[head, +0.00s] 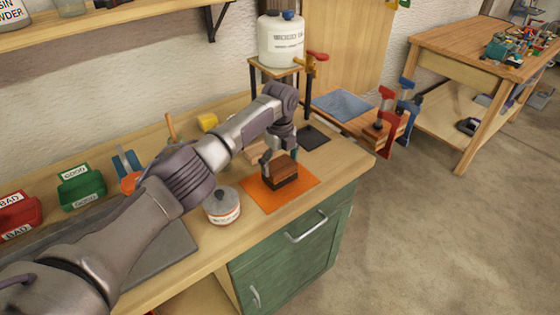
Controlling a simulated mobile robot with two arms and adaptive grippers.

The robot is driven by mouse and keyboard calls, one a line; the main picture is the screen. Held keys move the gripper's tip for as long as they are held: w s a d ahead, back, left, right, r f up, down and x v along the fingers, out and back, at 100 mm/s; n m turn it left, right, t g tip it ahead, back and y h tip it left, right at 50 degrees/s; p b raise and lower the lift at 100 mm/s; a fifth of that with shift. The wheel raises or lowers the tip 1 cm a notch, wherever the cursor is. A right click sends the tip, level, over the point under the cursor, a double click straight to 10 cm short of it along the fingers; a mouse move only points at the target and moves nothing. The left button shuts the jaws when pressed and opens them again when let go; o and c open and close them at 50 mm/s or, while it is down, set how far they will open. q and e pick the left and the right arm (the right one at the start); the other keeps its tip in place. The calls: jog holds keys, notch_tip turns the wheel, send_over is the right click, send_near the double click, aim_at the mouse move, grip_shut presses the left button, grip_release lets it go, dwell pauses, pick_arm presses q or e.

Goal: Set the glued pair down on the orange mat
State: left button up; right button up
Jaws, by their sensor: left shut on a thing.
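The glued pair (285,170) is a small two-layer block, reddish brown above and darker below. It is over the orange mat (266,203), near the mat's middle. I cannot tell if its underside touches the mat or is just above it. My left gripper (268,160) is shut on the pair at its left side, coming down from above, and partly hides it. The mat lies flat near the front edge of the bench. My right gripper is not in view.
A lidded tin (222,207) stands just left of the mat. A green bin (82,188) and a red bin (18,214) are at the left. A dark square pad (312,137) lies behind the mat. A white canister (281,42) stands on a raised stand.

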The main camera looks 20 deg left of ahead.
pick_arm(q)
jog(key=shift+f+b, duration=0.35)
jog(key=shift+f, duration=0.2)
dwell(0.4)
jog(key=o, duration=0.7)
jog(key=shift+r, duration=0.1)
